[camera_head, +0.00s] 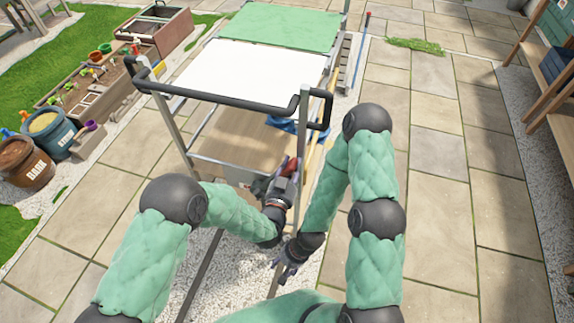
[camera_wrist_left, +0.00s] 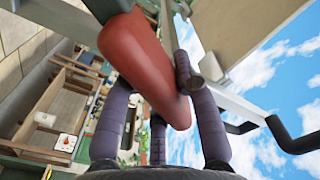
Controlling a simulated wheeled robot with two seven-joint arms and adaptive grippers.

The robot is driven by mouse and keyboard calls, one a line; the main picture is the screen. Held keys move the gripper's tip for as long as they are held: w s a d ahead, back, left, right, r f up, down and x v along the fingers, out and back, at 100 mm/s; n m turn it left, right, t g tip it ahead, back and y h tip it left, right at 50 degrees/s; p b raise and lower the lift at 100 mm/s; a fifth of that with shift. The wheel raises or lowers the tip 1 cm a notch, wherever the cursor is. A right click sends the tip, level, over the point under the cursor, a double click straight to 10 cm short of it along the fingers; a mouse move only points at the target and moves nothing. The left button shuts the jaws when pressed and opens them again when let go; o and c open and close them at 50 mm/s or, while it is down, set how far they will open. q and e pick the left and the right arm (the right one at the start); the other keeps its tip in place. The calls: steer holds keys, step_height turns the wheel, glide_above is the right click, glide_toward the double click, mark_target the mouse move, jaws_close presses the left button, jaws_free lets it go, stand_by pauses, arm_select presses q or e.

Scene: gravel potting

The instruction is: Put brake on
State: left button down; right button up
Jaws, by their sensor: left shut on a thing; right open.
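The cart (camera_head: 250,72) stands ahead of me, with a white top panel and a black push handle (camera_head: 225,98). The red brake lever (camera_wrist_left: 150,65) fills the middle of the left wrist view, between the purple-grey fingers of my left gripper (camera_wrist_left: 160,105). In the head view my left gripper (camera_head: 286,178) is at the cart's near right leg, shut on the lever; the lever is mostly hidden there. My right gripper (camera_head: 285,262) is lower, open and empty, near the gravel. Whether the lever is up or down cannot be told.
A bark pot (camera_head: 28,170) and another labelled pot (camera_head: 52,136) stand at the left by a wooden planter bed (camera_head: 85,95). A wooden shelf (camera_head: 545,90) is at the far right. The paving (camera_head: 440,190) to the right is clear.

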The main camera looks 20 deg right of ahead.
arm_select(q)
steer(key=shift+s+d+f, duration=0.1)
steer(key=shift+s+d, duration=0.05)
steer(key=c, duration=0.9)
jaws_free()
steer(key=shift+d, duration=0.1)
steer(key=shift+c, duration=0.2)
steer(key=v, duration=1.2)
